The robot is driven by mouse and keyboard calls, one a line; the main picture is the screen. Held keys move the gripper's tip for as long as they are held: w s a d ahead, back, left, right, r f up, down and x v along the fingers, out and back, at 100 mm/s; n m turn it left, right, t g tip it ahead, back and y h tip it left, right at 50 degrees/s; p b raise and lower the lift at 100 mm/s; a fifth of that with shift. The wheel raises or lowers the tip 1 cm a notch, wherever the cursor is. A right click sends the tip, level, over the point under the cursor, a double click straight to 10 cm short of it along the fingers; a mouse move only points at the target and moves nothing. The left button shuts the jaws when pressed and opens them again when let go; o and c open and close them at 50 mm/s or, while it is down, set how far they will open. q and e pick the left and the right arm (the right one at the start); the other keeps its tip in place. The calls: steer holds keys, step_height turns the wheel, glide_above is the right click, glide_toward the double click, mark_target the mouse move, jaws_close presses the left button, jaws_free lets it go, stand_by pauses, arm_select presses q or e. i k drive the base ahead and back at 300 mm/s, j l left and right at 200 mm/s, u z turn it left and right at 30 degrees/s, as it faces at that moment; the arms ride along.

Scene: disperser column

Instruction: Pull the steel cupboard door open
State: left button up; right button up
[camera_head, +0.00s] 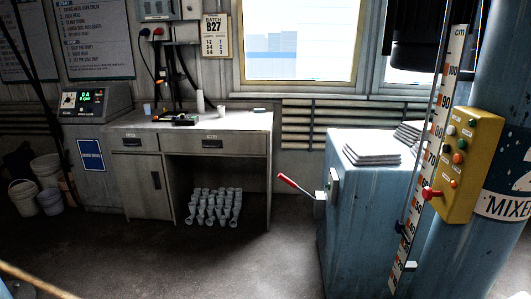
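The grey steel desk (200,130) stands against the back wall. Its cupboard door (135,185) is on the left side, below a drawer, and looks shut. A vertical bar handle (156,180) is on the door's right part. Neither of my grippers is in view.
A blue cabinet (350,220) with a red-handled lever (290,182) stands right of centre, before a blue column with a yellow button box (470,165). Several cups (212,207) fill the floor under the desk. Buckets (48,198) stand at the left. The middle floor is clear.

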mark_target(141, 179)
steer(key=i+u, duration=0.2)
steer(key=i, duration=0.25)
steer(key=i+u, duration=0.2)
steer(key=i, duration=0.3)
steer(key=i+l+u, duration=0.2)
steer(key=i, duration=0.25)
steer(key=i+l+u, duration=0.2)
steer(key=i, duration=0.3)
